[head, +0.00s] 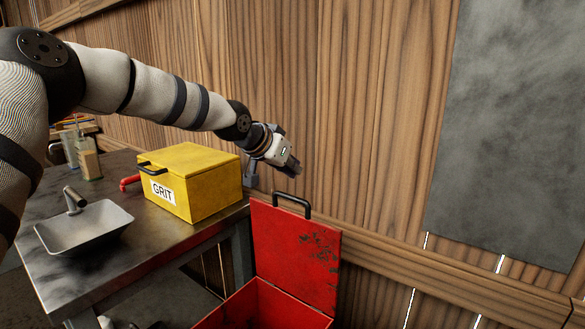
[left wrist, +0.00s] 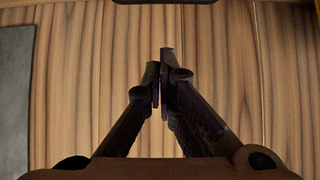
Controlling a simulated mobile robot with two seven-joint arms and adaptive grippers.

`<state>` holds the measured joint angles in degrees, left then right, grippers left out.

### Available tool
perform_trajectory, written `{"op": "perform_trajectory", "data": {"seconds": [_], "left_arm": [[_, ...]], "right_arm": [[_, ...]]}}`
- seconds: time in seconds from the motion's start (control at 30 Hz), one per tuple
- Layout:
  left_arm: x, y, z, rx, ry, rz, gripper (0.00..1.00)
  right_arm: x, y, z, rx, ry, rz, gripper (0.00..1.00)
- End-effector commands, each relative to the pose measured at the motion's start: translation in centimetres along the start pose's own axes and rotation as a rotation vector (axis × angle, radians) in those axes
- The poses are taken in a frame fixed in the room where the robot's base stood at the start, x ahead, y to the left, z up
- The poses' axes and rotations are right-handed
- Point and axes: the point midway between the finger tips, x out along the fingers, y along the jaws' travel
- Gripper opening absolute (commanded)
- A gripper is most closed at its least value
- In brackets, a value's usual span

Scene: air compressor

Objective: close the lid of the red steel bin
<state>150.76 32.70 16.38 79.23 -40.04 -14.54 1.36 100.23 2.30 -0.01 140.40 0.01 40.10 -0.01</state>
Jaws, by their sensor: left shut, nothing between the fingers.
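The red steel bin (head: 252,309) stands on the right of the table at the bottom of the head view. Its lid (head: 295,252) is open and upright, with worn dark patches and a black handle (head: 292,200) on its top edge. My left gripper (head: 292,168) is above the lid's handle, apart from it in the picture, with the wooden wall behind. In the left wrist view its fingers (left wrist: 163,85) are together and empty, facing wooden planks. The bin's floor is cut off by the frame. My right gripper is not in view.
A yellow GRIT box (head: 212,190) sits on the metal table (head: 150,255) left of the bin. A grey basin (head: 84,229) and a glass bottle (head: 90,162) are also on it. A wooden wall (head: 340,110) with a grey panel (head: 510,130) stands behind.

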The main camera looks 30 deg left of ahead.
Motion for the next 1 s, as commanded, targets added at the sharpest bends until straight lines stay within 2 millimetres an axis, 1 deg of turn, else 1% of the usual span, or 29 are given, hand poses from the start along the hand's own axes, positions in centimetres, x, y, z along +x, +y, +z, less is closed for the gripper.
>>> {"op": "perform_trajectory", "data": {"seconds": [0.03,0.2,0.27,0.3,0.33,0.4,0.47,0.6,0.7,1.0], "left_arm": [[2.2,-0.1,1.2,-0.003,-0.018,0.001,0.00],[5.9,0.0,1.1,-0.002,-0.016,0.001,0.00],[7.1,0.0,1.1,-0.004,-0.015,0.001,0.00],[5.5,0.0,0.7,0.000,-0.005,0.000,0.00],[4.7,0.1,0.7,0.002,0.003,-0.001,0.00],[3.6,0.1,1.1,0.002,0.012,0.000,0.00],[3.2,0.1,1.6,0.002,0.013,-0.001,0.00],[3.2,0.1,2.8,0.000,0.005,0.000,0.00],[3.4,0.1,3.2,-0.001,0.000,0.001,0.00],[3.7,0.0,3.3,-0.001,0.000,0.001,0.00]], "right_arm": [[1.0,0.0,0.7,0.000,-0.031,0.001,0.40],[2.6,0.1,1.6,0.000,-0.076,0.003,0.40],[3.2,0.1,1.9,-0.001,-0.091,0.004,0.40],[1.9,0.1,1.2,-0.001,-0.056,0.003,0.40],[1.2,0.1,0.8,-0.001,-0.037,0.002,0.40],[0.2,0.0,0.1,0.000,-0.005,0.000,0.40],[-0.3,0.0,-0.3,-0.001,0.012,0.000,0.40],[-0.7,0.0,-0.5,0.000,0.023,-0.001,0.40],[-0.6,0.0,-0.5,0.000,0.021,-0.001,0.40],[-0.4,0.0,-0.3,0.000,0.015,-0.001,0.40]]}}
